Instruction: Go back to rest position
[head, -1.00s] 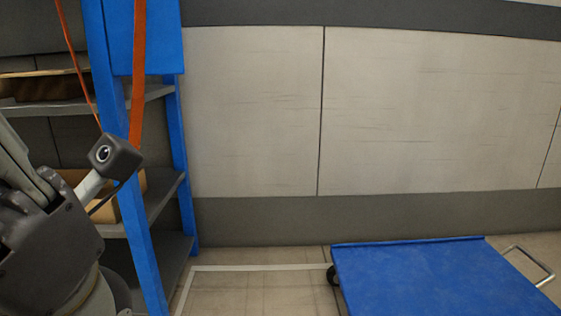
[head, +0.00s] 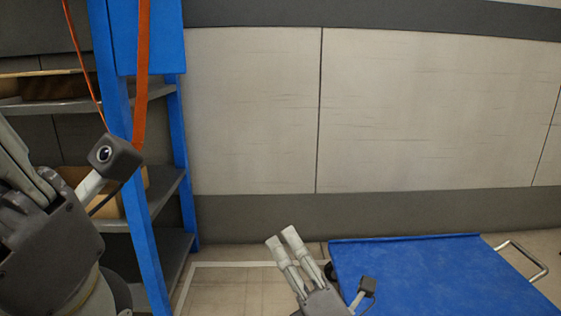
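My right gripper (head: 282,238) is in the lower middle of the head view, in front of the floor and the left edge of the blue cart. Its two pale fingers point up and left, with a narrow gap between the tips, and nothing is between them. My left gripper (head: 20,165) is at the left edge, in front of the blue shelf rack. Its fingers are partly cut off by the frame and overlap, so their opening does not show. No held object is visible there.
A blue rack (head: 147,240) with grey shelves stands at the left, close to my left gripper, with cardboard boxes (head: 78,178) on it. An orange strap (head: 141,70) hangs along it. A blue flat cart (head: 430,275) stands at the lower right. A panelled wall (head: 420,110) is behind.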

